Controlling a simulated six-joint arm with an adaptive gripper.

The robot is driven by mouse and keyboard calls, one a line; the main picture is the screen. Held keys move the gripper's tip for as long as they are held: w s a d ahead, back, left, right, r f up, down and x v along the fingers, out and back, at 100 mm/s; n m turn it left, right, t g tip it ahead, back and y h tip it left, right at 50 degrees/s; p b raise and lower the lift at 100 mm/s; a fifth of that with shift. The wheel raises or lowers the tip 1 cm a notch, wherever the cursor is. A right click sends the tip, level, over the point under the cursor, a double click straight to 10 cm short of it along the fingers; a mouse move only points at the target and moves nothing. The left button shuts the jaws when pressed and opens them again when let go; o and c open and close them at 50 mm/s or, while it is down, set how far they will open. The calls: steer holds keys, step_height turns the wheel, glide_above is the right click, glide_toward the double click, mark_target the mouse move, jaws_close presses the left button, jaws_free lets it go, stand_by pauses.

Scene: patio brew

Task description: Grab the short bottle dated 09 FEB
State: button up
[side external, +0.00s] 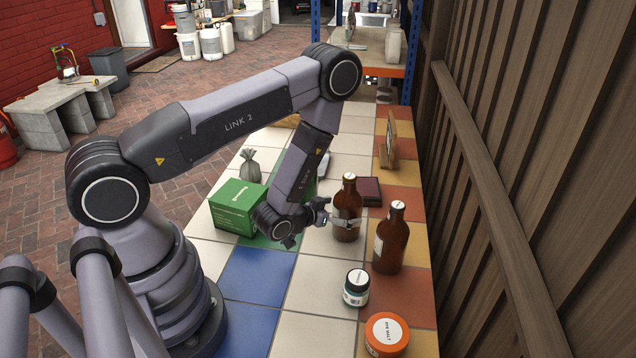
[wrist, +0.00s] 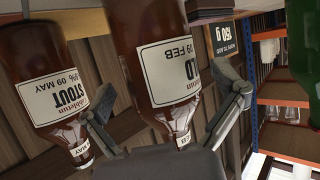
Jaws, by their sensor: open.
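A brown bottle (side external: 346,228) with a pale cap stands upright on the tiled table. In the wrist view, the same bottle (wrist: 138,40) carries a white label reading "09 FEB". In the wrist view the gripper (wrist: 168,108) has one finger on each side of the bottle, which appears neck-down. A second brown bottle (side external: 391,245) stands nearer the fence; in the wrist view this bottle (wrist: 30,45) reads "STOUT" and "09 MAY".
A small dark jar (side external: 356,288) and an orange-lidded tub (side external: 386,335) stand at the near right. A green box (side external: 237,207) is left of the gripper. A dark red box (side external: 369,191) lies behind the bottles. A wooden fence (side external: 540,180) borders the right. Blue tiles (side external: 250,280) are clear.

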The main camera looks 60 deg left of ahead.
mark_target(354, 208)
steer(key=x, duration=0.4)
steer(key=shift+r, duration=0.15)
steer(key=c, duration=1.1)
steer(key=shift+c, duration=0.2)
